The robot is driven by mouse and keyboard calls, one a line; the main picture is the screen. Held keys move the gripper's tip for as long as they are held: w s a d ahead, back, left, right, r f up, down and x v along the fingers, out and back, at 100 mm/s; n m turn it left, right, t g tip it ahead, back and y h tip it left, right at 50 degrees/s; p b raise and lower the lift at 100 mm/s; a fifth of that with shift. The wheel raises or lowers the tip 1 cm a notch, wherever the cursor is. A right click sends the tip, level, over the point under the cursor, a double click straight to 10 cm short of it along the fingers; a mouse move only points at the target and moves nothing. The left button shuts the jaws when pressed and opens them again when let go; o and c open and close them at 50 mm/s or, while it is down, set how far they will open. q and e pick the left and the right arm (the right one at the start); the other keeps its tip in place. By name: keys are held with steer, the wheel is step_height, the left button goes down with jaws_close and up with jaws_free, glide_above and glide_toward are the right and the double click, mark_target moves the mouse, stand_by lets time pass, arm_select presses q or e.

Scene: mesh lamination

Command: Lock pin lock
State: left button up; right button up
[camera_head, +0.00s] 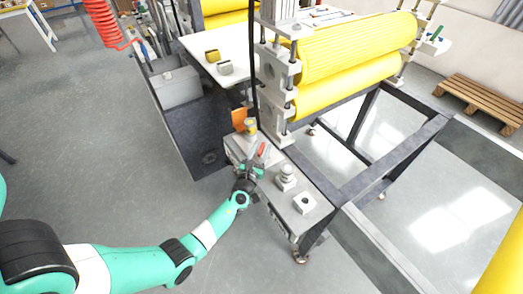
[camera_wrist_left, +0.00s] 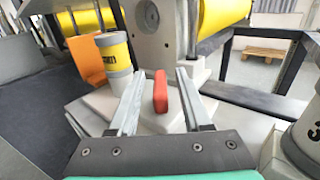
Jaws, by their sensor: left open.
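A small upright red handle (camera_head: 262,150), which looks like the pin lock, stands on the grey machine ledge (camera_head: 321,212). In the left wrist view the red handle (camera_wrist_left: 160,92) rises from a pale base between my fingers. My left gripper (camera_head: 254,156) is open. Its fingers (camera_wrist_left: 161,78) stand on either side of the handle, with a visible gap on each side. I cannot tell how far along the fingers the handle lies. My right gripper is not in view.
A yellow-banded grey cylinder (camera_wrist_left: 114,58) and an orange plate (camera_wrist_left: 85,62) stand left of the handle. A grey knobbed weight (camera_head: 286,178) and a pale block (camera_head: 304,203) sit along the ledge. Yellow rollers (camera_head: 350,52) rise behind. Open floor lies left.

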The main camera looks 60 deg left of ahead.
arm_select(q)
jaws_close()
stand_by(0.5)
steer(key=shift+f+m+t+h+b, duration=0.2)
steer(key=shift+m+t+h+b, duration=0.55)
steer(key=shift+b, duration=0.25)
steer(key=m+t+h+b, duration=0.2)
steer(key=h+b, duration=0.1)
steer(key=h, duration=0.1)
steer(key=shift+a+m+b, duration=0.15)
steer(key=shift+m+b, duration=0.2)
steer(key=shift+b, duration=0.05)
steer(key=m+t+h+b, duration=0.1)
steer(key=m+h+b, duration=0.1)
steer(key=h, duration=0.1)
steer(key=shift+m+t+h, duration=0.25)
steer(key=shift+m+h, duration=0.05)
steer(key=shift+h, duration=0.05)
steer(key=shift+r+m+h+b, duration=0.15)
steer(key=shift+m+h+b, duration=0.35)
steer(key=shift+h, duration=0.3)
steer(key=shift+d, duration=0.2)
